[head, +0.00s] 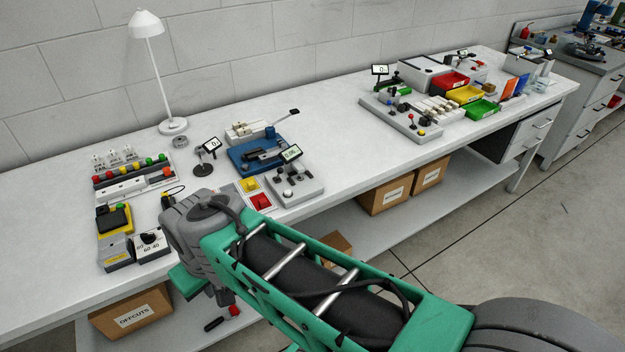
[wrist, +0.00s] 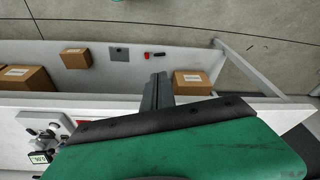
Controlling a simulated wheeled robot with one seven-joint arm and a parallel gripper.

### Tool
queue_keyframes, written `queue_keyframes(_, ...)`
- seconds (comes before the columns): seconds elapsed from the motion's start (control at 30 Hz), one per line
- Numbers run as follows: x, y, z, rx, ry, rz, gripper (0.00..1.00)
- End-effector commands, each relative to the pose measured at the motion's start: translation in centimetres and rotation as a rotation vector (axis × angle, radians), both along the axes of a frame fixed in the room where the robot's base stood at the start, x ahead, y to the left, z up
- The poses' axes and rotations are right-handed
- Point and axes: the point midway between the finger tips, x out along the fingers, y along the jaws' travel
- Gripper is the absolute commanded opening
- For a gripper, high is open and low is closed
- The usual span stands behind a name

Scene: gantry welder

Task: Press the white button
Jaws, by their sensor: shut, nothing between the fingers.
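A light grey control box (head: 303,188) with a small lit display stands near the table's front edge in the head view. It carries small pale and dark round controls; which one is the white button I cannot tell at this size. Part of a similar pale box (wrist: 30,120) with a display shows at the left of the wrist view. My gripper (wrist: 160,77) is shut and empty in the wrist view, its dark fingers over the area of the lower shelf, apart from the controls. In the head view my arm hides most of the gripper.
A yellow button (head: 250,185) and a red button (head: 260,201) sit left of the box. A blue vise-like fixture (head: 255,155) stands behind it. A white lamp (head: 172,126) stands at the back. Cardboard boxes (head: 385,196) sit on the shelf below. The table middle is clear.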

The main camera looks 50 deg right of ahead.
Motion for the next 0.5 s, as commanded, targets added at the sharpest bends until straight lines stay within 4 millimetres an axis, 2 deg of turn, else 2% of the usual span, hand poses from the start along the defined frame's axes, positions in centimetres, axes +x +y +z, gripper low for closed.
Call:
queue_keyframes(0.4,0.01,0.0,0.04,0.0,-0.001,0.001,0.0)
queue_keyframes(0.5,0.88,-0.71,0.69,-0.002,-0.011,0.025,0.0)
